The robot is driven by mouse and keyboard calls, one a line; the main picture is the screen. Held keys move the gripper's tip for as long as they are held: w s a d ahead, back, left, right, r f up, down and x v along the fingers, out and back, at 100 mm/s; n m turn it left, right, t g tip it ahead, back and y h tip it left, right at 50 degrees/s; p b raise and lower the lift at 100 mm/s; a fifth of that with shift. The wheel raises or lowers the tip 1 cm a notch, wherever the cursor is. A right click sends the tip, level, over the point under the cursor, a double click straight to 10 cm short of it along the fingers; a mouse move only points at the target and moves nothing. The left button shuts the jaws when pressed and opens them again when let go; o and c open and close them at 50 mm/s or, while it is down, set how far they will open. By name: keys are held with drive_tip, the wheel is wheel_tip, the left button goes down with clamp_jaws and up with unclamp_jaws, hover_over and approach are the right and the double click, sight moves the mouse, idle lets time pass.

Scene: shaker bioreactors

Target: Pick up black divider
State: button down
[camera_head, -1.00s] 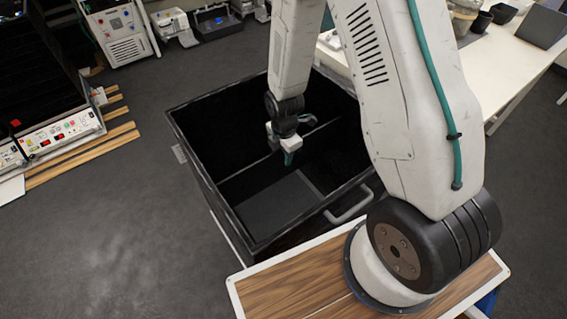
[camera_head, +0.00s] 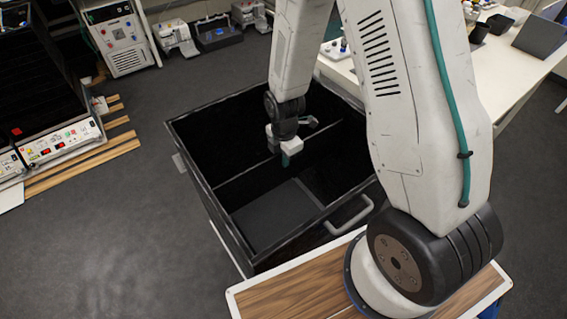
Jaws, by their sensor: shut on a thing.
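The black divider (camera_head: 242,178) stands across the inside of a large black open bin (camera_head: 215,215). Its pale top edge runs from the left wall up to the right and splits the bin into a back and a front part. My gripper (camera_head: 286,158) is at the middle of this top edge, shut on the divider, pointing down. The contact between its fingertips and the divider is small and dark. The divider's lower part blends into the dark inside of the bin.
The bin has a grey handle (camera_head: 349,215) on its front wall. A wood-topped surface (camera_head: 300,295) lies in front of it. A white bench (camera_head: 505,65) stands at right. Machines and wooden planks (camera_head: 85,160) are at left, with open floor between.

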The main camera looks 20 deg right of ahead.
wheel_tip(320, 180, up, 26)
drive_tip(key=shift+r, duration=0.2)
idle(0.5)
